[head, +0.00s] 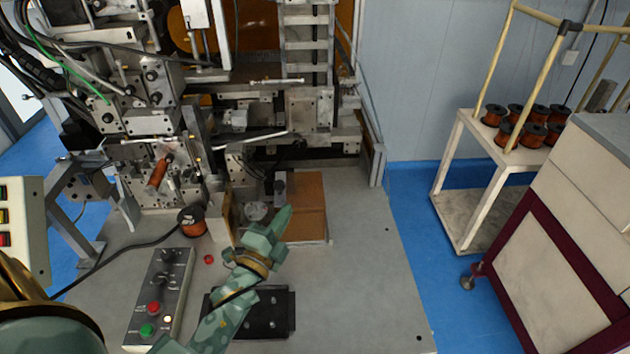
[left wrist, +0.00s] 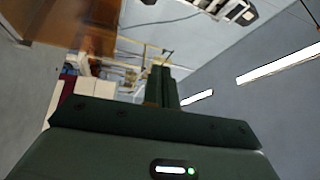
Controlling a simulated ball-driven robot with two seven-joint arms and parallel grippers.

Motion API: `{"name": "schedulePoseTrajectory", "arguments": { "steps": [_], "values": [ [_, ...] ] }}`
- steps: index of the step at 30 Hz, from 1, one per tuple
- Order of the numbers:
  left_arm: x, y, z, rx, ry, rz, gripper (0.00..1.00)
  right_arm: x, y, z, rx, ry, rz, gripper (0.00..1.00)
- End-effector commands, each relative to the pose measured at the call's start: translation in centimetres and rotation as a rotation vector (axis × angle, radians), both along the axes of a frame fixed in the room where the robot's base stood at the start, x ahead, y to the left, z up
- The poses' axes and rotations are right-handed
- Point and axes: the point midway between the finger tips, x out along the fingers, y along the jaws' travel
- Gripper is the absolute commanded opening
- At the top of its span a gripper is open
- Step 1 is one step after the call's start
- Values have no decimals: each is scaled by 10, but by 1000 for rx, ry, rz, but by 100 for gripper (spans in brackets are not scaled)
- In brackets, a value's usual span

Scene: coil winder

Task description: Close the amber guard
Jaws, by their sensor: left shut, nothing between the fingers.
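An amber-brown panel (head: 308,190), which looks like the amber guard, stands or lies on the grey machine table in the middle of the head view. A narrow tan upright piece (head: 229,212) is left of it. Whether the two are joined is hard to tell. My left gripper (head: 284,214) is shut and empty, its tips in front of the panel's left part in the picture; contact cannot be told. In the left wrist view the shut fingers (left wrist: 162,86) show, with an amber-brown surface (left wrist: 90,38) beyond them at upper left. My right gripper is not in view.
The winding machine (head: 160,100) fills the back left. A copper spool (head: 192,221) and a control box (head: 160,298) with buttons are left of my arm. A black plate (head: 275,312) lies under my forearm. The table's right side is clear. A spool cart (head: 480,180) stands farther right.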

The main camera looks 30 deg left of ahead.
Motion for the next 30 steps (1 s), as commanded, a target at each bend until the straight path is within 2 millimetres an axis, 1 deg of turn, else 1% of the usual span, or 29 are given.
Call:
{"name": "schedulePoseTrajectory", "arguments": {
  "steps": [1,3,5,8,11,18,22,24,30],
  "values": [
    [1,4,-9,-92,38,12,0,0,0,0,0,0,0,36],
    [3,7,-15,-157,69,21,0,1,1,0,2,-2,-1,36],
    [5,7,-15,-180,71,18,0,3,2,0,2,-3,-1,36],
    [13,7,-13,-189,67,15,0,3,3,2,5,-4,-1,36],
    [29,8,-10,-187,66,13,0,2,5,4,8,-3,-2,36],
    [80,12,-4,-184,65,13,0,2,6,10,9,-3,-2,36],
    [106,13,-1,-185,64,12,0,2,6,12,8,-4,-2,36],
    [98,26,-7,-181,70,14,0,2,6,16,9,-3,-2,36],
    [90,44,-15,-181,68,12,0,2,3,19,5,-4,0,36]
  ]
}}
